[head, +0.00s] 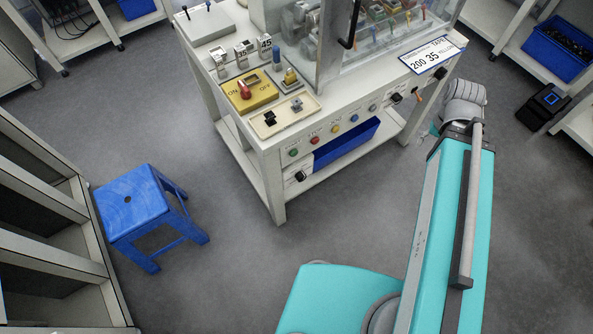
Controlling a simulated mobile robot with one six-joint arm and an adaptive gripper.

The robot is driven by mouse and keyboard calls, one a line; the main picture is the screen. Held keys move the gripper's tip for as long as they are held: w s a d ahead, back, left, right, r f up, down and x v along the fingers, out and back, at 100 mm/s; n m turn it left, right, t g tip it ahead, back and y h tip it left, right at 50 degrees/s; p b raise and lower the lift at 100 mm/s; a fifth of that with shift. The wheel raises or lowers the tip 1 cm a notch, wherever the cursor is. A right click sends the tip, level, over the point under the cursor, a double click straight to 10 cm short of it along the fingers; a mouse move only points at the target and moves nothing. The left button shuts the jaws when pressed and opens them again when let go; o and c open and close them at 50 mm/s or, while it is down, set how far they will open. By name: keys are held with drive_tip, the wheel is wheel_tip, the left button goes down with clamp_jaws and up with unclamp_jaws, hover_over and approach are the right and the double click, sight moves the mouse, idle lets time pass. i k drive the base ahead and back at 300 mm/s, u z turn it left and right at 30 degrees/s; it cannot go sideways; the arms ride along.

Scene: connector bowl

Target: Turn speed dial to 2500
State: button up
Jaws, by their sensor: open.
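No dial with a readable speed scale shows in the head view, so I cannot tell which knob is the speed dial. A black knob or switch (396,98) is on the right part of the white bench's front panel, past a row of coloured buttons. Another black knob or switch (300,176) is low at the bench's near left corner. Their settings are too small to read. My teal arm rises on the right, with its grey far end near the bench's right end.
The white bench (276,203) carries a yellow ON/OFF switch box (265,92), a clear-walled machine enclosure and a number sign (432,54). A blue bin (345,146) sits beneath. A blue stool (128,205) stands left. Grey floor before the bench is clear.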

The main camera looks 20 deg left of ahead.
sight(300, 176)
drive_tip(key=z, duration=0.65)
drive_tip(key=k, duration=1)
drive_tip(key=u, duration=0.2)
